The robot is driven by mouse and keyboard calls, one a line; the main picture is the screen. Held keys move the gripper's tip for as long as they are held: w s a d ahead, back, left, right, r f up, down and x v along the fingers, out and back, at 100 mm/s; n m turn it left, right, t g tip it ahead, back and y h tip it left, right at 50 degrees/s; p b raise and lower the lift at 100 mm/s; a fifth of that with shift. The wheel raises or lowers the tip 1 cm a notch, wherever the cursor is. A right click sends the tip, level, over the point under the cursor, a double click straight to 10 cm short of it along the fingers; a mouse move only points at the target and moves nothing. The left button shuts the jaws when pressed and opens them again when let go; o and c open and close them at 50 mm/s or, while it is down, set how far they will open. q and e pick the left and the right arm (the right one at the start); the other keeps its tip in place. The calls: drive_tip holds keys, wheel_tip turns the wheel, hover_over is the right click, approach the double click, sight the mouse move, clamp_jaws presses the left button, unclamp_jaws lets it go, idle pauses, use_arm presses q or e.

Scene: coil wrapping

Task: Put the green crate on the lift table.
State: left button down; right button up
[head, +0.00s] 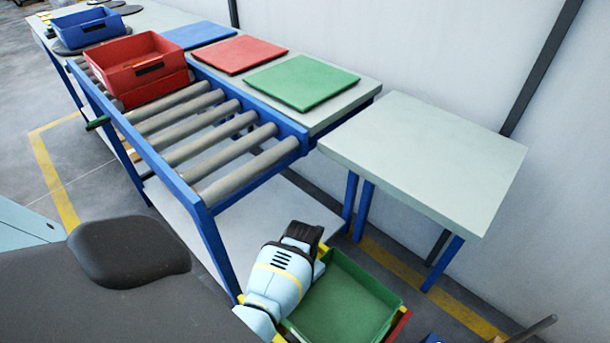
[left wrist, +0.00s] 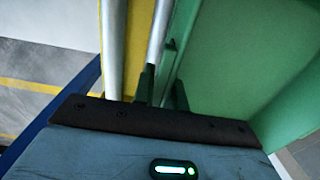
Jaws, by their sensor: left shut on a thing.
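The green crate (head: 345,300) is open-topped and looks empty, at the bottom of the head view. My left gripper (head: 303,238) is at its left wall, near the far corner. In the left wrist view the dark fingers (left wrist: 163,92) are shut on the green crate's wall (left wrist: 187,45), and its green inside fills the right. Red and yellow edges show just under or beside the crate; I cannot tell whether it touches them. No table is clearly marked as the lift table. My right gripper is out of view.
A pale table (head: 430,150) with a bare top stands beyond the crate. A roller conveyor (head: 215,140) with a blue frame is at left, carrying red crates (head: 140,68). Behind it a bench holds green (head: 302,82), red and blue mats. A stick handle (head: 532,330) shows at bottom right.

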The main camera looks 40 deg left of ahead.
use_arm(q)
drive_tip(key=shift+f+b, duration=0.35)
drive_tip(key=shift+f, duration=0.45)
drive_tip(key=shift+w, duration=0.1)
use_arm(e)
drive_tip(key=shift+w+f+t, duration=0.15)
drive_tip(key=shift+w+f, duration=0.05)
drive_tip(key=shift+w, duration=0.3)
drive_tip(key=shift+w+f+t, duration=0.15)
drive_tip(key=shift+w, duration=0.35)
use_arm(q)
drive_tip(key=c, duration=1.4)
unclamp_jaws()
drive_tip(key=shift+f, duration=0.1)
drive_tip(key=shift+c, duration=0.2)
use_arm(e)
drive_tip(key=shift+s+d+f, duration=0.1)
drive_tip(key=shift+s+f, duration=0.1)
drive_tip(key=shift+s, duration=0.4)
